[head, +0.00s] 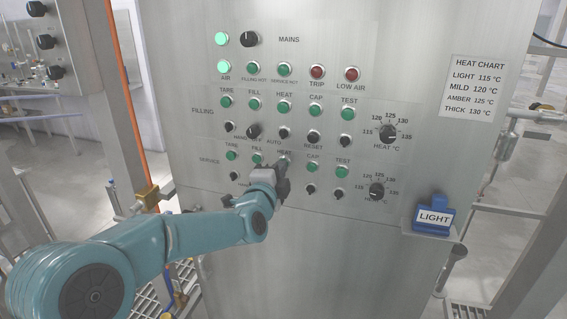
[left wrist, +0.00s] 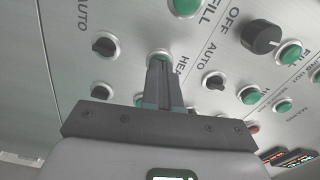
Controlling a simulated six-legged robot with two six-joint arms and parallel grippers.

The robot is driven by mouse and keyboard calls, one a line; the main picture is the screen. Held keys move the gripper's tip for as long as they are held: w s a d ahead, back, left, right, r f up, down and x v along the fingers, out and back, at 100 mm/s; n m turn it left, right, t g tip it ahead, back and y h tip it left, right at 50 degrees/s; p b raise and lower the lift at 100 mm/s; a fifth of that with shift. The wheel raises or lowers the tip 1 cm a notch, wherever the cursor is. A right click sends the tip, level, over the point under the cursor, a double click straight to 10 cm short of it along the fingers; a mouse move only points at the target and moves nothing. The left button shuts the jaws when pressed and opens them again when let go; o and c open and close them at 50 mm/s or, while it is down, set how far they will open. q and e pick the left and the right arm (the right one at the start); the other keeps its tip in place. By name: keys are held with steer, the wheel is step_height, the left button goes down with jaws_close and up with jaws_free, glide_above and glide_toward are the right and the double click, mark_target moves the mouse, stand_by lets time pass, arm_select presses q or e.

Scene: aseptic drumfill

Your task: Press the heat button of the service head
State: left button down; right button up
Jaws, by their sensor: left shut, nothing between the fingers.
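The service row is the lower row of green buttons on the steel panel. Its heat button (head: 284,161) is largely covered by my gripper in the head view, with the HEAT label just above it. In the left wrist view the green heat button (left wrist: 160,56) shows as a sliver beyond my fingertips. My left gripper (head: 282,168) is shut and empty, its fingers pointing at the button. In the left wrist view the closed fingers (left wrist: 161,66) overlap the button's edge. I cannot tell whether they touch or press it. My right gripper is not in view.
The service fill button (head: 257,158) and cap button (head: 312,167) sit close on either side. Black selector knobs lie below. The filling heat button (head: 284,107) is in the row above. A blue LIGHT holder (head: 432,216) stands on a shelf at the right.

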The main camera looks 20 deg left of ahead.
arm_select(q)
steer(key=shift+w, duration=0.1)
steer(key=shift+s+b, duration=0.95)
steer(key=shift+s, duration=1.5)
